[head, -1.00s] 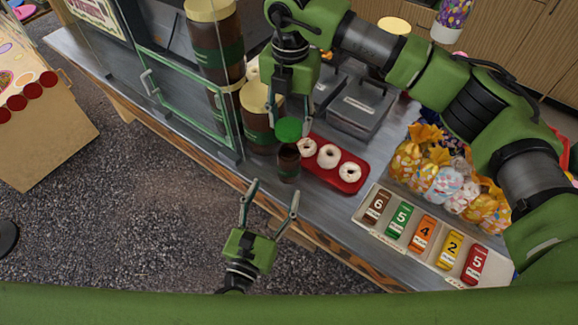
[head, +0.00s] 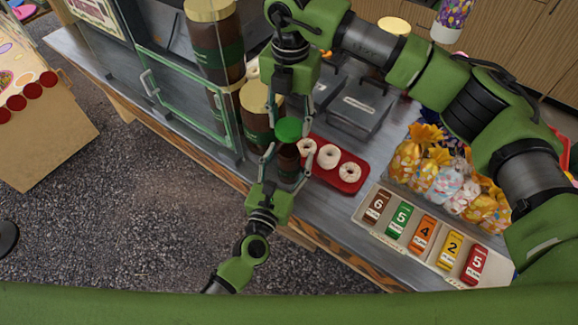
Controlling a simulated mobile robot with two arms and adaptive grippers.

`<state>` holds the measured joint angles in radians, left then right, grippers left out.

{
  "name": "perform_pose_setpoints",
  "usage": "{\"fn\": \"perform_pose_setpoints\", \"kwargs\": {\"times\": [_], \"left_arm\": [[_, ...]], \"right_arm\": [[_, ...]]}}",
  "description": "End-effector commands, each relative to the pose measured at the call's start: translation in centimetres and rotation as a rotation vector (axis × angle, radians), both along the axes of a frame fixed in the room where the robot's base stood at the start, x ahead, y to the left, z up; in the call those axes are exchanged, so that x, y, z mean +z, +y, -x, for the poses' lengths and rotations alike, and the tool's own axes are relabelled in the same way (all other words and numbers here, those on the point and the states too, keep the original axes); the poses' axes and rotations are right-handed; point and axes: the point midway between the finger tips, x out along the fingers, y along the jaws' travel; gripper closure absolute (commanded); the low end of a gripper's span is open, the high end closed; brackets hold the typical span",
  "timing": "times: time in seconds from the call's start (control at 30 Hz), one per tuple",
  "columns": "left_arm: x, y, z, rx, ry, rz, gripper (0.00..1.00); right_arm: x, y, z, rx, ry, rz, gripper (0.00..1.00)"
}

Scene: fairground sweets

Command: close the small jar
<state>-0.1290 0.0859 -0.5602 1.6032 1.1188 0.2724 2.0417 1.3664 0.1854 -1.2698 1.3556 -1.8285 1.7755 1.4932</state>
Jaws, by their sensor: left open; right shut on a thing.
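The small jar (head: 288,163) is dark brown and stands upright on the counter, left of the red tray. A green lid (head: 288,129) is right above the jar's mouth; I cannot tell whether it touches the rim. My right gripper (head: 291,118) reaches down from above and is shut on the green lid. My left gripper (head: 287,160) comes from the front edge, open, with its fingers on either side of the jar. I cannot see whether the fingers touch the jar.
A red tray (head: 344,184) with white-iced doughnuts lies just right of the jar. A larger brown jar (head: 257,128) stands close behind left. A glass cabinet with a green frame (head: 190,115) is at left. A card rack (head: 398,238) and wrapped sweets (head: 445,180) are at right.

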Motion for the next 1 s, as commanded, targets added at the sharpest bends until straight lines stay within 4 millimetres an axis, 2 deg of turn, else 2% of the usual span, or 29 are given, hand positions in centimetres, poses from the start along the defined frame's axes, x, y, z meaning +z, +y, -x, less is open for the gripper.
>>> {"fn": "perform_pose_setpoints", "kwargs": {"times": [0.07, 0.1, 0.3, 0.33, 0.47, 0.8, 1.0], "left_arm": [[0.0, 0.0, 0.0, 0.000, 0.000, 0.000, 0.39], [0.0, 0.0, 0.0, 0.000, 0.000, 0.000, 0.44], [0.0, 0.0, 0.0, 0.000, 0.000, 0.000, 0.96], [0.0, 0.0, 0.0, 0.000, 0.000, 0.000, 0.98], [0.0, 0.0, 0.0, 0.000, 0.000, 0.000, 0.98], [0.0, 0.0, 0.0, 0.000, 0.000, -0.001, 0.98], [0.0, 0.0, 0.0, 0.000, 0.000, -0.001, 0.98]], "right_arm": [[0.0, 0.0, 0.0, 0.000, 0.000, 0.000, 0.66], [0.0, 0.0, 0.0, 0.000, 0.000, 0.000, 0.66], [0.0, 0.0, 0.0, 0.000, 0.000, 0.000, 0.66], [0.0, 0.0, 0.0, 0.000, 0.000, 0.000, 0.66], [-0.4, 0.0, 0.0, 0.000, 0.001, 0.001, 0.66], [-4.8, 0.0, 0.0, 0.000, 0.001, -0.002, 0.66], [-5.0, 0.0, -0.1, 0.000, -0.002, -0.001, 0.66]]}}
